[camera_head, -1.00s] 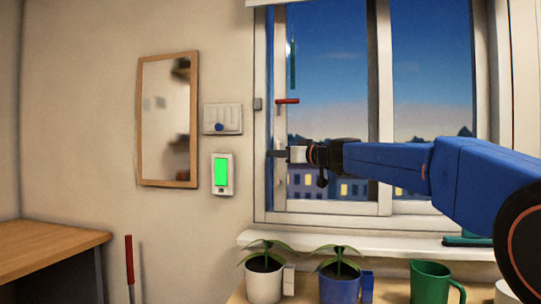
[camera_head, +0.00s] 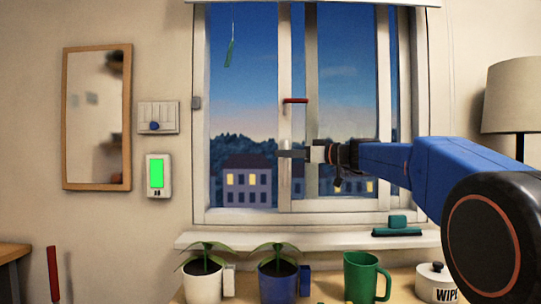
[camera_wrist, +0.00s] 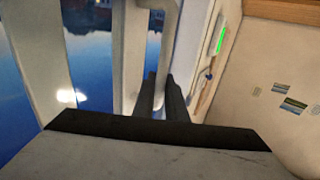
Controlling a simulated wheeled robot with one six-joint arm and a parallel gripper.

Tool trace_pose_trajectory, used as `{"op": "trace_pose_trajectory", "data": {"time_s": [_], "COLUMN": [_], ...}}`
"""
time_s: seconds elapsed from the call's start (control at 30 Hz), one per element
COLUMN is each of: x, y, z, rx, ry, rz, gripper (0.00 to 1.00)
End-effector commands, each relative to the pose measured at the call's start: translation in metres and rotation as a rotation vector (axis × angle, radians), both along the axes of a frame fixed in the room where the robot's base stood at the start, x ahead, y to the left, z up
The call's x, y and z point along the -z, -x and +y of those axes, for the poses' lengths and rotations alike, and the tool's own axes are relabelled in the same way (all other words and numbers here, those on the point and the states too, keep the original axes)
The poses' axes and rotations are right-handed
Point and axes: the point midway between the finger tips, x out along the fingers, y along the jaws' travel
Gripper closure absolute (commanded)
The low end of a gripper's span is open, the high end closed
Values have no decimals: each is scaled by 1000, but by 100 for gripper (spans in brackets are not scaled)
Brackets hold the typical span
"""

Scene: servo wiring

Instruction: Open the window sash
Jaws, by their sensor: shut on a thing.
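The window sash (camera_head: 285,60) has a pale upright stile, standing well to the right of the left window frame (camera_head: 201,120). An open gap lies between them. A red lever (camera_head: 295,100) on the stile lies level. My gripper (camera_head: 290,153) is at the stile below the lever, reaching in from the right. In the wrist view its dark fingers (camera_wrist: 163,95) are shut on the pale bar handle (camera_wrist: 160,45) of the sash. The fingers and arm hide part of the handle.
Potted plants (camera_head: 203,278) (camera_head: 278,278), a green mug (camera_head: 362,276) and a white lidded pot (camera_head: 437,283) stand below the sill (camera_head: 300,237). A green squeegee-like thing (camera_head: 397,229) lies on the sill. A green strip (camera_head: 230,52) hangs at the upper left of the window.

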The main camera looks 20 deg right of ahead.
Motion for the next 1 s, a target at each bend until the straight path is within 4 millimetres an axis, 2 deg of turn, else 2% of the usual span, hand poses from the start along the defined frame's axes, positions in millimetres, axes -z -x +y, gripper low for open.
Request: {"op": "trace_pose_trajectory", "data": {"time_s": [0.2, 0.6, 0.63, 0.7, 1.0], "x": [1, 1, 1, 1, 0], "y": [4, 4, 4, 4, 5], "z": [-13, -14, -14, -14, -15], "rx": [0, -1, -1, -1, 0], "ry": [1, 1, 1, 1, 0], "rz": [1, 1, 1, 1, 0], "gripper": [100, 100, 81, 70, 70]}}
